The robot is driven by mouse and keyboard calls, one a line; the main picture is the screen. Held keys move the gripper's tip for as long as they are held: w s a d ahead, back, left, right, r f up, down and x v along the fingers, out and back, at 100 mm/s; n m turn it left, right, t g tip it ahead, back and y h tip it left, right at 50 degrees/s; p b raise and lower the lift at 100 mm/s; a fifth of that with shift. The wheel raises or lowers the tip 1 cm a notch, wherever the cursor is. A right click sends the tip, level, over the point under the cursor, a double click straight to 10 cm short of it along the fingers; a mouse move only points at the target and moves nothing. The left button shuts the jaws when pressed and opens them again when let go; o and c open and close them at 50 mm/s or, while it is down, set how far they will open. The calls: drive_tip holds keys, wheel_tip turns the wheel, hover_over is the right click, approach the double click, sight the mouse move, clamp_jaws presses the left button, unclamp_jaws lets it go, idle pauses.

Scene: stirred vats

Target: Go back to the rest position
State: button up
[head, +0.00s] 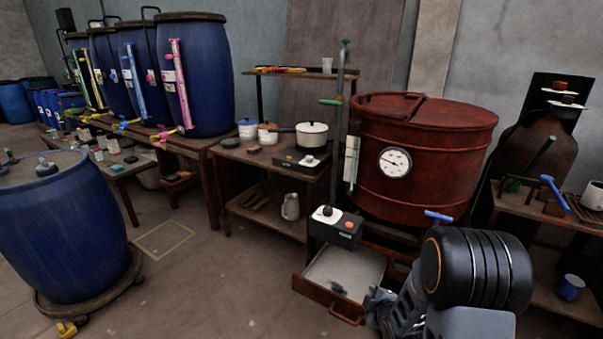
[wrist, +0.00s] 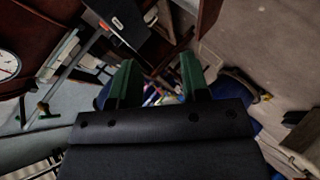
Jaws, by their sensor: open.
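My gripper (wrist: 158,78) shows in the wrist view with its two green fingers apart and nothing between them. The wrist view is strongly tilted, with the black control box, gauge and bench parts at its upper left. In the head view my arm fills the lower right, in front of the red vat (head: 424,150) and beside the open drawer (head: 345,268). My fingertips cannot be made out clearly in the head view.
The drawer sticks out under a control box (head: 336,226), with a small dark thing inside. A blue barrel (head: 62,225) stands on a dolly at left. A bench (head: 262,160) holds pots and a hotplate. A right-hand shelf (head: 530,208) holds a blue-handled tool. The middle floor is clear.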

drive_tip(key=s+a+r+m+g+h+p, duration=0.15)
drive_tip(key=s+r+m+p, duration=0.35)
drive_tip(key=r, duration=0.9)
drive_tip(key=s+d+r+m+g+p, duration=0.1)
drive_tip(key=s+r+m+g+p, duration=0.15)
drive_tip(key=r+p, duration=0.75)
drive_tip(key=s+a+r+m+g+p, duration=0.2)
drive_tip(key=s+r, duration=0.3)
drive_tip(key=r, duration=0.3)
drive_tip(key=s+a+r+m+g+p, duration=0.1)
drive_tip(key=s+a+r+m+p, duration=0.1)
drive_tip(key=s+r, duration=0.4)
wheel_tip(320, 180, up, 3)
drive_tip(key=shift+r+m+g+y+p, duration=0.2)
drive_tip(key=shift+m+g+y+p, duration=0.25)
drive_tip(key=shift+m, duration=0.8)
